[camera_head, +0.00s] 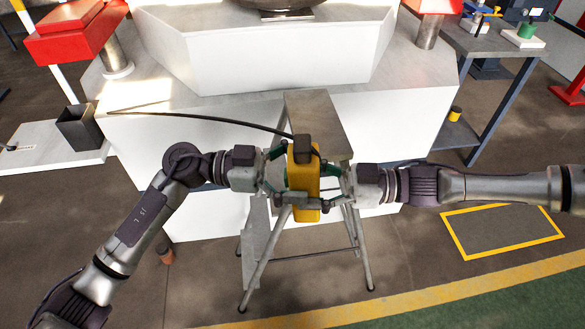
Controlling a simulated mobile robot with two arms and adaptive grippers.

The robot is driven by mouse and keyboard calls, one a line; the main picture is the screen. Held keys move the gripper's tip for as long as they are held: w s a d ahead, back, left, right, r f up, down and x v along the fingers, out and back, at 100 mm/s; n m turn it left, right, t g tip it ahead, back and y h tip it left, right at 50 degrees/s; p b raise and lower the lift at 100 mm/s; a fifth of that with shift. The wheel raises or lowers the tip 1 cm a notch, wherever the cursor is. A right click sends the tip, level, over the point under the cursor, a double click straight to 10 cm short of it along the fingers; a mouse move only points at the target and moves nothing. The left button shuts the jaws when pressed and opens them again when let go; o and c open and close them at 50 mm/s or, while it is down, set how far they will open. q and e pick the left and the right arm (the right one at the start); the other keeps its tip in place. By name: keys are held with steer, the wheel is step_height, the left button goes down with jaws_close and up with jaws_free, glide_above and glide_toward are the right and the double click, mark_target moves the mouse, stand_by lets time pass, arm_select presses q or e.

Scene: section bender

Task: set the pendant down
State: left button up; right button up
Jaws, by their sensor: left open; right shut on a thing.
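The pendant (300,180) is a yellow upright box with a dark top, in the middle of the view. A black cable runs from its top to the left, to the white machine. My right gripper (328,186) is shut on the pendant from its right side. My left gripper (280,184) is open, with its fingers close to the pendant's left side; I cannot tell whether they touch it. A stand (318,108) with a grey flat top and thin metal legs is behind and below the pendant. The pendant and grippers hide part of the stand.
A large white machine (270,62) fills the back. Red blocks (70,30) top posts at its sides. A workbench (490,38) with tools stands at the back right. A dark open box (80,128) stands at the left. The floor at the lower right is clear, with yellow markings (500,230).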

steer(key=shift+s+r, duration=0.1)
steer(key=shift+r, duration=0.05)
arm_select(q)
steer(key=c, duration=1.3)
steer(key=shift+w, duration=0.1)
steer(key=shift+c, duration=1)
arm_select(e)
steer(key=o, duration=1.3)
arm_select(q)
steer(key=shift+c, duration=0.7)
arm_select(e)
steer(key=shift+o, duration=1.2)
steer(key=shift+s, duration=0.1)
steer(key=shift+o, duration=1.3)
arm_select(q)
steer(key=shift+r, duration=0.1)
steer(key=shift+s+d, duration=0.1)
steer(key=shift+s, duration=0.15)
